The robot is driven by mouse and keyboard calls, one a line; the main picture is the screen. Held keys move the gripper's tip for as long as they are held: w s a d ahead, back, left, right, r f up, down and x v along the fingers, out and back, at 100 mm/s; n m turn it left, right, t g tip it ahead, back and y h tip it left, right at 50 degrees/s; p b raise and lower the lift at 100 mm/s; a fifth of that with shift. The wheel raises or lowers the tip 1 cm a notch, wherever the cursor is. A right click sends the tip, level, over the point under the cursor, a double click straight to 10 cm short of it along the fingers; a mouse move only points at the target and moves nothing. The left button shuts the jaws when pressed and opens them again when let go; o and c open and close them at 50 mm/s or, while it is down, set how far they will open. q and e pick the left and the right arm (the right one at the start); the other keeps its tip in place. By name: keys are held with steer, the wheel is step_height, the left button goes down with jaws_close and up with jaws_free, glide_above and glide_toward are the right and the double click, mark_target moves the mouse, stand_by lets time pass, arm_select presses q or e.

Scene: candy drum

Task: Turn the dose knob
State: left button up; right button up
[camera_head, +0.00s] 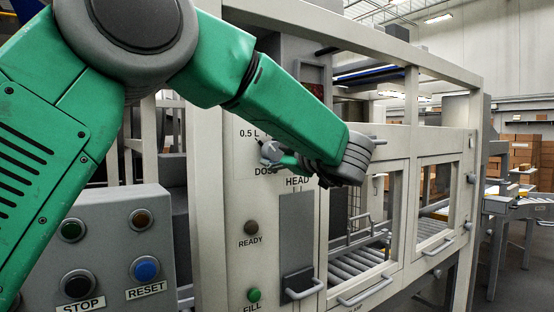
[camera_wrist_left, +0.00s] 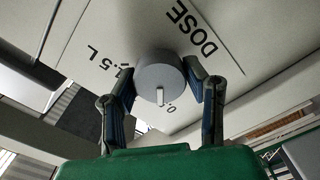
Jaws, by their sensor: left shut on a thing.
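The dose knob (camera_wrist_left: 158,72) is a round light-grey knob with a small pale raised bar, on the panel marked DOSE and 0.5 L. In the head view only a bit of the dose knob (camera_head: 267,151) shows past my left gripper (camera_head: 277,157). In the left wrist view my left gripper (camera_wrist_left: 160,88) has one finger on each side of the knob, closed on it. The pointer's exact setting is hard to read because the fingers and knob cover part of the scale. My right gripper is out of view.
Below the knob are a dark READY lamp (camera_head: 251,227), a green FILL button (camera_head: 254,295) and a handle (camera_head: 304,290). A grey box with STOP and RESET buttons (camera_head: 145,268) stands at lower left. Windowed doors with a roller conveyor (camera_head: 357,263) lie to the right.

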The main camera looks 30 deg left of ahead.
arm_select(q)
steer(key=shift+w+r, duration=0.1)
steer(key=shift+r, duration=0.1)
steer(key=o, duration=1.1)
steer(key=shift+w+a+f, duration=0.1)
steer(key=shift+a, duration=0.05)
steer(key=shift+o, duration=0.2)
steer(key=shift+w+a+f, duration=0.15)
steer(key=shift+a+f, duration=0.05)
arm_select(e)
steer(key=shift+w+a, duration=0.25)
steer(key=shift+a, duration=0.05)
arm_select(q)
steer(key=shift+d, duration=0.15)
steer(key=v, duration=1.1)
steer(key=shift+d, duration=0.35)
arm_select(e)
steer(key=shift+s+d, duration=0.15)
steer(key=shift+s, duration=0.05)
arm_select(q)
steer(key=shift+a+f, duration=0.15)
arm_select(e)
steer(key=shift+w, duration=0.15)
